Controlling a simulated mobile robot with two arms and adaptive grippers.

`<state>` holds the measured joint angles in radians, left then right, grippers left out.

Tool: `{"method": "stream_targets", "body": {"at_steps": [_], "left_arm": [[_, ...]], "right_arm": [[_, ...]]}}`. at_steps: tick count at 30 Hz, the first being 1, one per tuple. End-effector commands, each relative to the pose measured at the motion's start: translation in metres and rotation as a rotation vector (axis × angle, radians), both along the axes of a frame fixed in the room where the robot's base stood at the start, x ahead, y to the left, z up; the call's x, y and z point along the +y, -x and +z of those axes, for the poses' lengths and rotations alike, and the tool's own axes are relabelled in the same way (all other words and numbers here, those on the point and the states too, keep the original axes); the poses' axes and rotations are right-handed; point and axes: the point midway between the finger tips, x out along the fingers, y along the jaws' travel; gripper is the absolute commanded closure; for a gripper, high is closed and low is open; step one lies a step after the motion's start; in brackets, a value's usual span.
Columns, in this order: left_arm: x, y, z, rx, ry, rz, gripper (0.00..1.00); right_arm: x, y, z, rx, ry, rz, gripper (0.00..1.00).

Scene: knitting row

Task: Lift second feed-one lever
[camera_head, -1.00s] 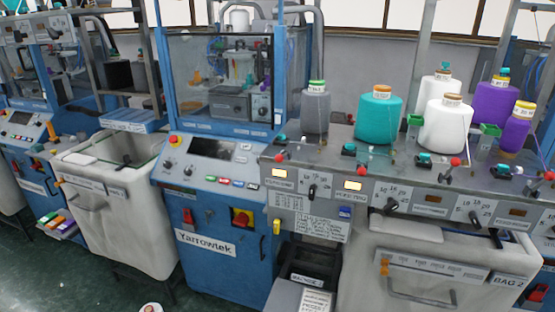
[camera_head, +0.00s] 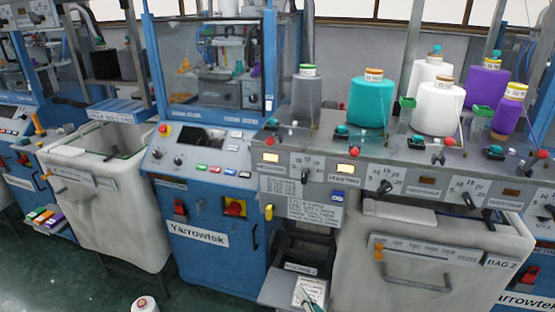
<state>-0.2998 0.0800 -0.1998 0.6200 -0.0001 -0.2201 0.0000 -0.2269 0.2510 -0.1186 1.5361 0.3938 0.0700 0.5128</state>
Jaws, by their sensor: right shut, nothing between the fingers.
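A grey feed shelf carries yarn cones, with a row of short black levers on its front. One black lever (camera_head: 305,175) is beside the left lit display (camera_head: 270,157). A second black lever (camera_head: 384,187) is right of the other lit display (camera_head: 345,168), and a third (camera_head: 468,200) is further right. Small red-knobbed arms also stand along the shelf, one at the second display (camera_head: 355,153). The small labels are too blurred to tell which lever is feed one. My left gripper is out of view.
Below the shelf are a white bag bin (camera_head: 432,262) with a metal handle and a small dark tray (camera_head: 288,258). The blue Yarrowtek cabinet (camera_head: 202,255) and another bin (camera_head: 100,205) stand left. A small white cone (camera_head: 144,304) is at the bottom edge.

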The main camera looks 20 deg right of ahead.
Motion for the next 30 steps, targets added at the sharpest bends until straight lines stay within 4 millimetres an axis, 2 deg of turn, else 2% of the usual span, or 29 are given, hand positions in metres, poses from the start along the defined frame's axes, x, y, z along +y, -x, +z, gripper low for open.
{"method": "stream_targets", "body": {"at_steps": [1,3,6,9,12,15,18,30], "left_arm": [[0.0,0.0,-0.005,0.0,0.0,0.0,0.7],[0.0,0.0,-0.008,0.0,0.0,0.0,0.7],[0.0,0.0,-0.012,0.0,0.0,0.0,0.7],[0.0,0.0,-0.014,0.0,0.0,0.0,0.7],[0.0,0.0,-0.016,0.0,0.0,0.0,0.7],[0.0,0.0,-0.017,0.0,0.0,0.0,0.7],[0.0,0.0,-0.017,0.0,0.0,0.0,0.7],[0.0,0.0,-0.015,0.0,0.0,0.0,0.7]], "right_arm": [[0.001,-0.014,0.045,-0.097,-0.061,-0.003,1.0],[0.002,-0.025,0.106,-0.216,-0.154,0.0,1.0],[0.006,-0.027,0.186,-0.368,-0.281,0.021,1.0],[0.009,-0.019,0.251,-0.488,-0.388,0.055,1.0],[0.012,-0.009,0.297,-0.572,-0.466,0.086,1.0],[0.014,0.0,0.324,-0.621,-0.514,0.109,1.0],[0.014,0.004,0.336,-0.642,-0.535,0.12,1.0],[0.015,0.001,0.339,-0.645,-0.538,0.121,1.0]]}}
